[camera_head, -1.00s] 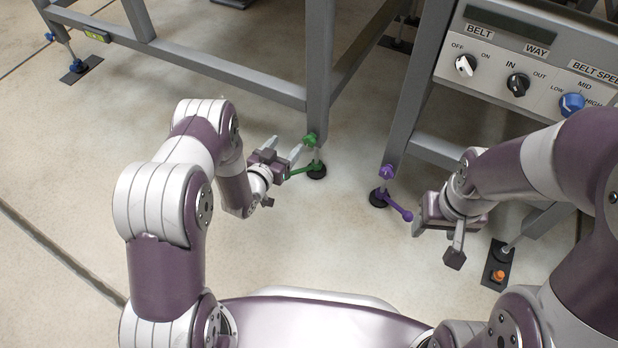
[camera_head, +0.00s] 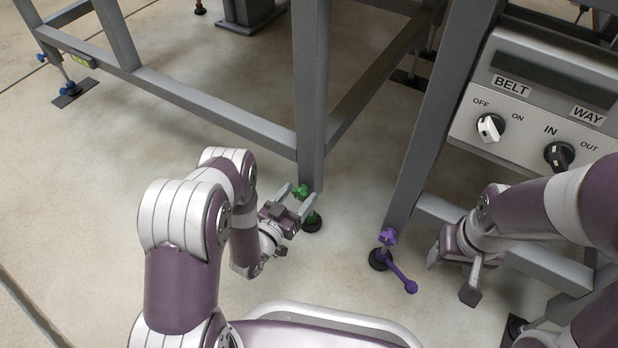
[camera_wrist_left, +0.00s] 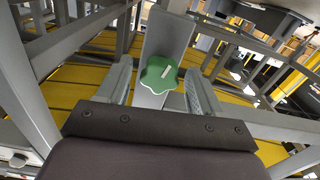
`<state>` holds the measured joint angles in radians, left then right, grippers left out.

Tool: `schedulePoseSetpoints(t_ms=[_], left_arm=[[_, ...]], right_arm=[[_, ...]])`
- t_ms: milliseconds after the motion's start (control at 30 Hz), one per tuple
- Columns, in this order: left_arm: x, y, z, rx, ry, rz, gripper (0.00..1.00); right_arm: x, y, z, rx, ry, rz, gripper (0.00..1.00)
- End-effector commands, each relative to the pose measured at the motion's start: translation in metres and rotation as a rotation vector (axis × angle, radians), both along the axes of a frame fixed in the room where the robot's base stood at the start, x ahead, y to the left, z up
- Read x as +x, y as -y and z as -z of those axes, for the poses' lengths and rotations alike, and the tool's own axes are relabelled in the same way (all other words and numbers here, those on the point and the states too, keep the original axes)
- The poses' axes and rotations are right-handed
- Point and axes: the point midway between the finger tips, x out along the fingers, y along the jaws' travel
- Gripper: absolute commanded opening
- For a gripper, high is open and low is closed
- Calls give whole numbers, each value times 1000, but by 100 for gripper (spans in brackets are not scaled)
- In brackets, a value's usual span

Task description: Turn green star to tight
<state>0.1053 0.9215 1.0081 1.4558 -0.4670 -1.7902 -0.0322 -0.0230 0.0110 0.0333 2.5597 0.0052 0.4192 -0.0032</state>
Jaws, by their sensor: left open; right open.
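The green star (camera_head: 301,191) is a knob low on the near table leg, just above its foot. In the left wrist view the green star (camera_wrist_left: 159,74) has a pale line on its face and sits between the two fingers. My left gripper (camera_head: 295,203) is open around it, with a finger on either side; I cannot tell whether they touch it. A green lever below the star is partly hidden by the gripper. My right gripper (camera_head: 452,271) is open and empty beside the purple lever.
A purple star knob (camera_head: 388,236) and purple lever (camera_head: 402,277) are on the neighbouring leg's foot. A control panel (camera_head: 535,105) with BELT and WAY knobs is at the right. The grey table frame (camera_head: 309,90) stands close to my left gripper. Floor at left is clear.

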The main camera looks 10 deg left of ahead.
Motion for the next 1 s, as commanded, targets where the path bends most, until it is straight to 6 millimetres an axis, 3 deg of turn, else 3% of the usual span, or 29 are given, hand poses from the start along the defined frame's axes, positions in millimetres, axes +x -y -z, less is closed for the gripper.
schedulePoseSetpoints(t_ms=[400,600,1000], left_arm=[[-3,0,0,0,-1,-1,66],[-3,0,0,0,0,-1,10],[-3,0,-2,33,15,-1,10]], right_arm=[[0,0,0,0,0,0,59],[0,0,0,0,0,0,59],[0,0,-4,0,0,0,59]])
